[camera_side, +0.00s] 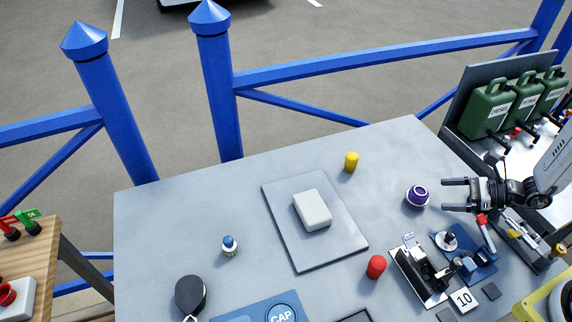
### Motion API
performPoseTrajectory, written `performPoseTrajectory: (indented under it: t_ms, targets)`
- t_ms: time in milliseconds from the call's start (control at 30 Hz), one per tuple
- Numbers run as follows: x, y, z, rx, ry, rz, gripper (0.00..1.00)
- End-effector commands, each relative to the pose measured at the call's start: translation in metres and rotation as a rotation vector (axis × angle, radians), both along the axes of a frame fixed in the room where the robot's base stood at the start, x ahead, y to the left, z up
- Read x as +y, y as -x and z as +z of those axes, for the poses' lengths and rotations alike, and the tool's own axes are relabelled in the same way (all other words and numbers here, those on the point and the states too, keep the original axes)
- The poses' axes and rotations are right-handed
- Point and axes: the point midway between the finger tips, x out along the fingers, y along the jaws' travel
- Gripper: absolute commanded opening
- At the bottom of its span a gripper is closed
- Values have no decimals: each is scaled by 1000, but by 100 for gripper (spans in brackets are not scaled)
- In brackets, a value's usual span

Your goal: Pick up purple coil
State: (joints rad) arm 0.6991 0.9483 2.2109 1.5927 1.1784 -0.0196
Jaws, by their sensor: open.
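In the picture the fingertips lie just right of the coil, with a small gap. I cannot tell from this one view how high the gripper is above the table.
A red cylinder (376,266) and a black-and-silver device (421,270) stand in front of the coil. A yellow cylinder (351,161) stands behind left. A white block (312,209) lies on a grey plate (290,252). Green cans (490,106) stand at the back right.

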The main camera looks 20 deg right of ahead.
Motion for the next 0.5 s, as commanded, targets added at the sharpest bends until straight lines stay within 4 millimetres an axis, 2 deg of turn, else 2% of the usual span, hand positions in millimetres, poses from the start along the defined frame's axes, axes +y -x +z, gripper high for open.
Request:
performPoseTrajectory:
  t_ms: [300, 500]
  targets:
    - [15, -12, -8, 1, -1, 3, 100]
    - [17, -14, -9, 0, 0, 1, 100]
